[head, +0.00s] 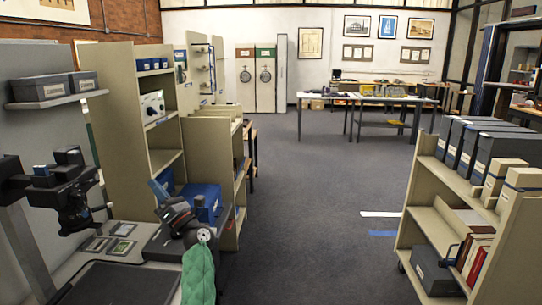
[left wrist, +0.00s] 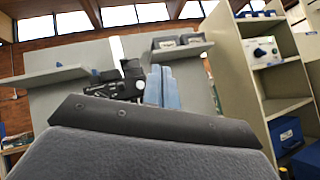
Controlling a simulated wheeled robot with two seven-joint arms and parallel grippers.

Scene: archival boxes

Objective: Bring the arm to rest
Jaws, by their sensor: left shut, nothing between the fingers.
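My left gripper (head: 157,188) shows in the head view above the workbench at the lower left, its pale blue fingers pointing up and away. The fingers also show in the left wrist view (left wrist: 161,86), close together and empty, beyond the dark body of the gripper. A green sleeve-like covering shows on the arm below it. My right gripper is in neither view.
A black camera stand (head: 72,195) is left of the gripper on the workbench (head: 145,283). A cream shelf unit (head: 120,110) stands behind. Grey boxes (head: 40,90) sit on a wall shelf. A box cart (head: 425,195) is right; the middle floor is clear.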

